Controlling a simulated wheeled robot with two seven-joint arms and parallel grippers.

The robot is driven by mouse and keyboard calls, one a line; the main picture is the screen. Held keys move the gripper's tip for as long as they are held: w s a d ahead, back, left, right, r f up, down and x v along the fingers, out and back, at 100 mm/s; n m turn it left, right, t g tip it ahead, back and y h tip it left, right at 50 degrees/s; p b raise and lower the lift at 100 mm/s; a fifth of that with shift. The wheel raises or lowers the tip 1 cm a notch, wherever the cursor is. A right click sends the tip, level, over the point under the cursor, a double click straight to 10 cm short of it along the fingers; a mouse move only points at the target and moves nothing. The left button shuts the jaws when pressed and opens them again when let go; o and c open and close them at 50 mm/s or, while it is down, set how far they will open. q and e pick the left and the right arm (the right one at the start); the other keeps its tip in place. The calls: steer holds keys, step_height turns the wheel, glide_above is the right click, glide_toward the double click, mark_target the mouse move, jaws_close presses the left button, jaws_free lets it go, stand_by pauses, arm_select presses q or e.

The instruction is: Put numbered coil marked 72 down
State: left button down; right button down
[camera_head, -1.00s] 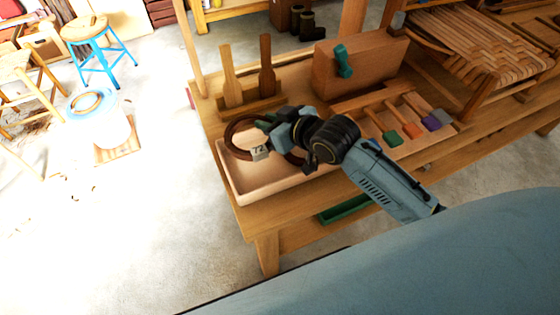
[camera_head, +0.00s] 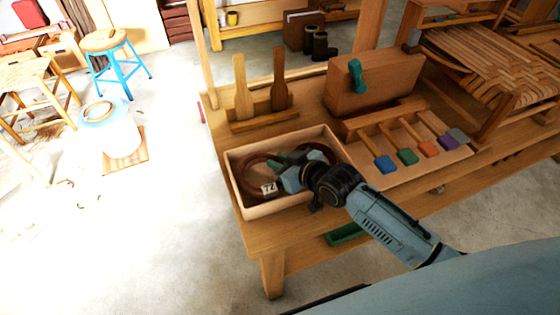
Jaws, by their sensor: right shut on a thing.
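The numbered coil (camera_head: 249,172) is a dark brown ring with a white tag (camera_head: 269,189) marked 72. It lies low inside the walls of a shallow pale wooden tray (camera_head: 243,206) on the bench. My right gripper (camera_head: 287,172) reaches into the tray from the right and is shut on the coil. The fingers and part of the coil are hidden behind the gripper body, so I cannot tell whether the coil touches the tray floor. My left gripper is not in view.
Right of the tray is a rack (camera_head: 445,160) of tools with blue, green, orange and purple ends. Two wooden paddles (camera_head: 279,80) stand behind the tray. A wooden box (camera_head: 385,85) with a teal clamp (camera_head: 357,77) stands at the back. The wooden bench (camera_head: 262,235) has a bare front edge.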

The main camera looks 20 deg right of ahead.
steer(key=shift+f, duration=0.5)
steer(key=shift+s, duration=0.1)
steer(key=c, duration=1.3)
jaws_free()
steer(key=shift+f, duration=0.2)
steer(key=shift+o, duration=0.5)
steer(key=shift+s, duration=0.1)
steer(key=shift+f, duration=0.1)
